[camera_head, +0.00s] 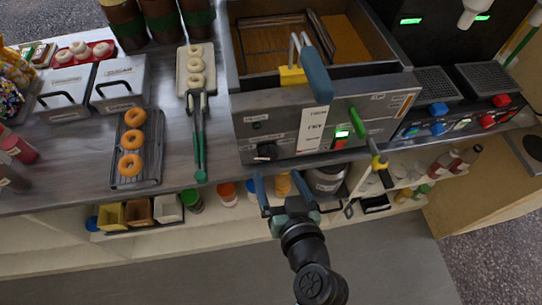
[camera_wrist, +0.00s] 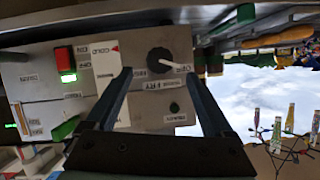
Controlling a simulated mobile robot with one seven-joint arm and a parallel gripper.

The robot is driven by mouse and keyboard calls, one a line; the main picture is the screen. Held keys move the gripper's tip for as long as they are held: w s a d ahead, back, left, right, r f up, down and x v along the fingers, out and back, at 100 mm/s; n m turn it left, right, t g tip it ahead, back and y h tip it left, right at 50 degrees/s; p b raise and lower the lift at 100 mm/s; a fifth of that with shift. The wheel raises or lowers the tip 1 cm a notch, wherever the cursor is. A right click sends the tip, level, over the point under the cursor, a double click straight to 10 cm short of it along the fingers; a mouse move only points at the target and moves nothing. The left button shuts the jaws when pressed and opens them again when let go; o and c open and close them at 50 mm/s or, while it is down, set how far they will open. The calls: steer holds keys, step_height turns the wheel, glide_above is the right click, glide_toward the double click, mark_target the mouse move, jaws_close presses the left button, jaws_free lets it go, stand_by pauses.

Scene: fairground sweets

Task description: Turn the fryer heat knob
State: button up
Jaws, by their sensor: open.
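The fryer (camera_head: 282,98) is a steel box with an oil bay at the back of the counter's middle. Its black round heat knob (camera_head: 266,151) is at the lower left of the front panel. In the wrist view the knob (camera_wrist: 159,59) has a pale pointer towards the right, near small printed labels. My gripper (camera_head: 282,182) is open and empty, below and in front of the panel. In the wrist view its two fingers (camera_wrist: 157,74) point at the panel, with the knob between and beyond the tips. I cannot tell whether they touch the panel.
A red switch (camera_wrist: 64,59) and a white labelled plate (camera_wrist: 104,66) are beside the knob. A green-handled tool (camera_head: 359,125) juts from the fryer front. Tongs (camera_head: 199,140) and a doughnut rack (camera_head: 152,173) lie left. A shelf with jars runs below the counter.

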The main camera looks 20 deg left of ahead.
mark_target(269, 159)
steer(key=x, duration=0.6)
steer(key=shift+w+a+f+p, duration=0.15)
steer(key=shift+a+p, duration=0.05)
steer(key=shift+p, duration=0.1)
steer(key=c, duration=1.4)
